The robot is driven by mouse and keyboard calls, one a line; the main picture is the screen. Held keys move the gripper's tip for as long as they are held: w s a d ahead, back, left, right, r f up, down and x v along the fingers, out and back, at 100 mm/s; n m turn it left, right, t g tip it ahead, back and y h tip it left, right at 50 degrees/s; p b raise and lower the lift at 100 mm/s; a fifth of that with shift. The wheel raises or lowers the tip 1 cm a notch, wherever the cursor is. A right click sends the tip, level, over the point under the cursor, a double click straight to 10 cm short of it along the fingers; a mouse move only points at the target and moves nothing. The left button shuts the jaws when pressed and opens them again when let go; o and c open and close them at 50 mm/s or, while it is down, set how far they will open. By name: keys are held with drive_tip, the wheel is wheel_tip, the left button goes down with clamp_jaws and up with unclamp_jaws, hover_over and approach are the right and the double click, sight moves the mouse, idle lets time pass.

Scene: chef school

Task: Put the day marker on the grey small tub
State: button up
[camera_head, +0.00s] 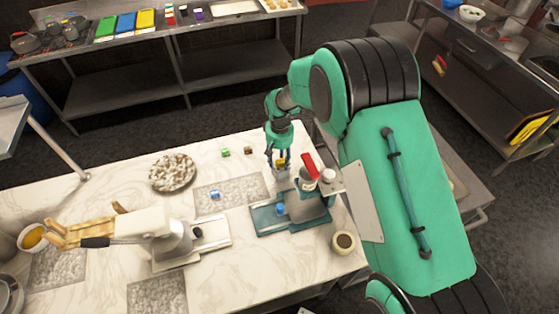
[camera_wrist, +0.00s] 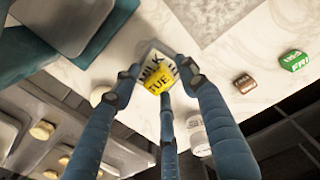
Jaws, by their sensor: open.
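A yellow day marker (camera_wrist: 160,82) reading "TUE" appears in the wrist view between my three blue fingers. It seems to rest on a pale grey small tub (camera_wrist: 148,55) lettered "MILK". Whether the marker sits flat on it is hard to tell. My gripper (camera_wrist: 160,90) is open, with its fingers spread around marker and tub. In the head view, my gripper (camera_head: 279,158) points down at the counter's back edge, over the yellow marker (camera_head: 280,162) and the small grey tub (camera_head: 282,174). The tub is partly hidden by the fingers.
Green (camera_head: 225,152) and brown (camera_head: 248,151) markers lie to the left. A blue marker (camera_head: 215,194) lies on a stone slab. A teal tray (camera_head: 262,222), a red-topped container (camera_head: 309,172) and a white jar (camera_head: 329,176) stand close by. A pie (camera_head: 172,173) is further left.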

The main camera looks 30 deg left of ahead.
sight(280, 161)
wheel_tip(280, 161, up, 12)
drive_tip(key=shift+b, duration=0.3)
idle(0.3)
idle(0.6)
drive_tip(key=shift+r, duration=0.1)
drive_tip(key=s+d+r+m+t+y, duration=0.1)
drive_tip(key=s+d+r+m, duration=0.1)
drive_tip(key=d+r, duration=1.2)
drive_tip(key=s+d+r+m+t, duration=0.1)
drive_tip(key=s+d+r+m, duration=0.1)
drive_tip(key=d+r, duration=1.2)
drive_tip(key=s+d+r+m+t, duration=0.1)
drive_tip(key=s+d, duration=0.4)
drive_tip(key=d, duration=0.3)
drive_tip(key=s+d+r+m+t, duration=0.1)
drive_tip(key=s+d+r+m, duration=0.1)
drive_tip(key=s+d, duration=0.45)
drive_tip(key=s+d+f+m+t+h, duration=0.1)
drive_tip(key=s+d+m, duration=0.1)
drive_tip(key=s+d, duration=0.9)
drive_tip(key=shift+s+f+t, duration=0.3)
drive_tip(key=shift+s+f, duration=0.05)
drive_tip(key=shift+s, duration=0.15)
